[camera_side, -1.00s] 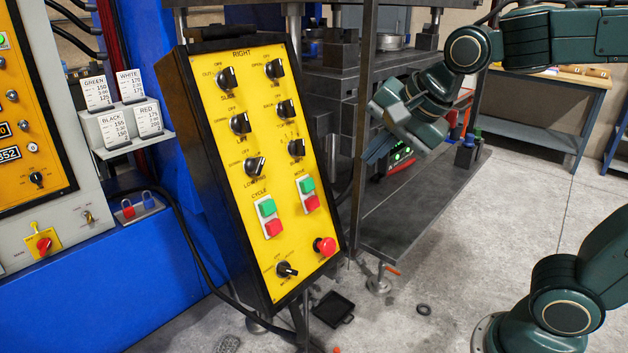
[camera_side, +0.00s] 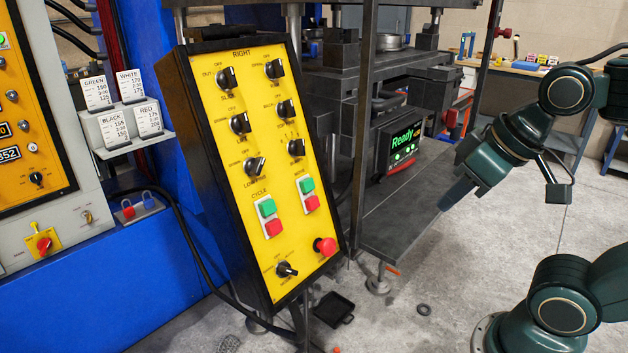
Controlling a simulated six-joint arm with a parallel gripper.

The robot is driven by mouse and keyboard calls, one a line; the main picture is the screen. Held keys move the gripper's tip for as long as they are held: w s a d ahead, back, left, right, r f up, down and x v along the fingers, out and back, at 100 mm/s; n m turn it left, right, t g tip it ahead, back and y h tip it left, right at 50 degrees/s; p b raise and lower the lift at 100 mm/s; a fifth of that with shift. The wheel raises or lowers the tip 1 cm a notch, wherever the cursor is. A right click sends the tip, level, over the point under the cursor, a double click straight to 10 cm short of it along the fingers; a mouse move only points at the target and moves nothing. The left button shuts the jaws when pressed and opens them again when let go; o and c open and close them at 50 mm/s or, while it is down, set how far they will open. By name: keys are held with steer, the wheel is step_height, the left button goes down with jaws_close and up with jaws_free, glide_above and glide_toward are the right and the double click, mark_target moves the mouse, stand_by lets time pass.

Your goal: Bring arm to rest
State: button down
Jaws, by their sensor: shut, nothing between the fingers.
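My gripper (camera_side: 449,201) is at the right of the side view, pointing down and to the left, with its fingers closed together and nothing held. It is in the air by the right end of the press's dark metal shelf (camera_side: 395,213), apart from the panel. The yellow control panel (camera_side: 262,160) labelled RIGHT stands left of centre, with black knobs, green and red buttons and a red mushroom button (camera_side: 325,247). A small display (camera_side: 402,143) on the press reads "Ready" in green.
The black press (camera_side: 345,95) stands behind the panel. A workbench (camera_side: 530,85) with small items is at the back right. Cards (camera_side: 116,100) stand on a holder at the left. A black tray (camera_side: 333,309) and a ring (camera_side: 424,310) lie on the floor.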

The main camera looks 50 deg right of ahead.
steer(key=shift+s+f+n, duration=0.1)
steer(key=shift+s+n, duration=0.15)
steer(key=shift+n, duration=0.05)
stand_by(2.5)
